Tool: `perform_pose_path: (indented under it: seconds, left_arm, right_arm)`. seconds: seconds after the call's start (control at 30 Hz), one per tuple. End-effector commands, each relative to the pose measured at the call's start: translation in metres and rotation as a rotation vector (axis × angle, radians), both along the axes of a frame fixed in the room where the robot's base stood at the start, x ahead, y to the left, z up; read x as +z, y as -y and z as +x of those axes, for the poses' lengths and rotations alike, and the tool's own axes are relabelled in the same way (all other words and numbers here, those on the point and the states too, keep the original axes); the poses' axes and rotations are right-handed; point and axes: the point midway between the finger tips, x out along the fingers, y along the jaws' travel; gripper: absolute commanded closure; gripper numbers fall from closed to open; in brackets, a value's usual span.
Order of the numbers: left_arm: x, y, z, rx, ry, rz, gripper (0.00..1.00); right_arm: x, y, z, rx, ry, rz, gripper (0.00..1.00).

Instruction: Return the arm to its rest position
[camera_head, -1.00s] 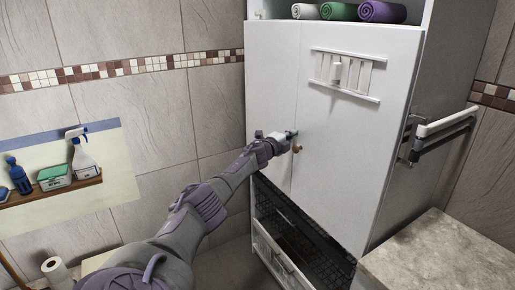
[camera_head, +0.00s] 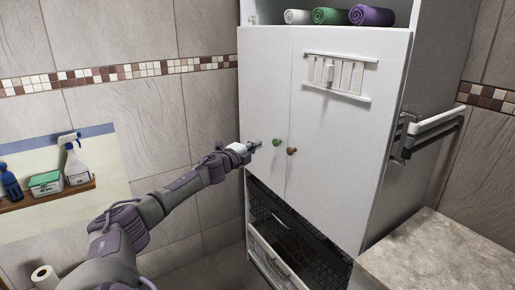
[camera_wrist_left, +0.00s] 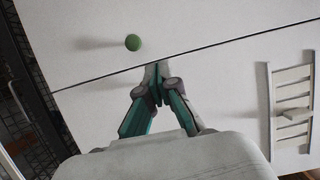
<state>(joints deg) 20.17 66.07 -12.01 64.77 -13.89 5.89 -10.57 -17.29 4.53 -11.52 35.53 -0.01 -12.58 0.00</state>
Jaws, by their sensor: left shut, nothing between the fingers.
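My left gripper (camera_head: 254,146) is in front of the white cabinet, just left of a small green knob (camera_head: 276,142) on the left door (camera_head: 264,90). In the left wrist view my left gripper (camera_wrist_left: 157,68) is shut and empty, with its fingertips together near the seam between the doors. The green knob (camera_wrist_left: 133,42) is apart from the fingers there. My left arm (camera_head: 165,198) reaches up from the lower left in the head view. My right gripper is not in view.
The right door (camera_head: 345,150) has a brown knob (camera_head: 292,151) and a small rack (camera_head: 337,75). Rolled towels (camera_head: 332,16) lie on top. A wire basket (camera_head: 290,225) is below. A stone counter (camera_head: 435,255) stands at right, a shelf with bottles (camera_head: 50,195) at left.

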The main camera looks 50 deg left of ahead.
Motion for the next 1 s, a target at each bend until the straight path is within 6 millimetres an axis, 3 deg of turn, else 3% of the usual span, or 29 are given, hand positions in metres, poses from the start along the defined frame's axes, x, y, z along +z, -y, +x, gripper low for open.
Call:
perform_pose_path:
  seconds: [0.33,0.47,0.57,0.7,0.77,1.0]
  left_arm:
    - [-0.002,0.000,-0.003,0.002,-0.002,-0.004,1.00]
    - [-0.038,0.003,-0.004,0.016,-0.033,-0.059,1.00]
    - [-0.098,0.009,-0.010,0.045,-0.086,-0.147,1.00]
    - [-0.202,0.027,-0.031,0.108,-0.185,-0.303,1.00]
    - [-0.245,0.038,-0.044,0.138,-0.228,-0.366,1.00]
    - [-0.404,0.097,-0.119,0.266,-0.408,-0.599,1.00]
  right_arm:
    - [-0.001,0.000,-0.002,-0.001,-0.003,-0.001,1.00]
    - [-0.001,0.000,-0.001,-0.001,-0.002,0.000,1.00]
    - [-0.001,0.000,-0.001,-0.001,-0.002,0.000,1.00]
    - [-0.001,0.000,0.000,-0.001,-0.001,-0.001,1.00]
    - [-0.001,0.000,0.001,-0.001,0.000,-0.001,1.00]
    - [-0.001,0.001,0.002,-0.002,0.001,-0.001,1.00]
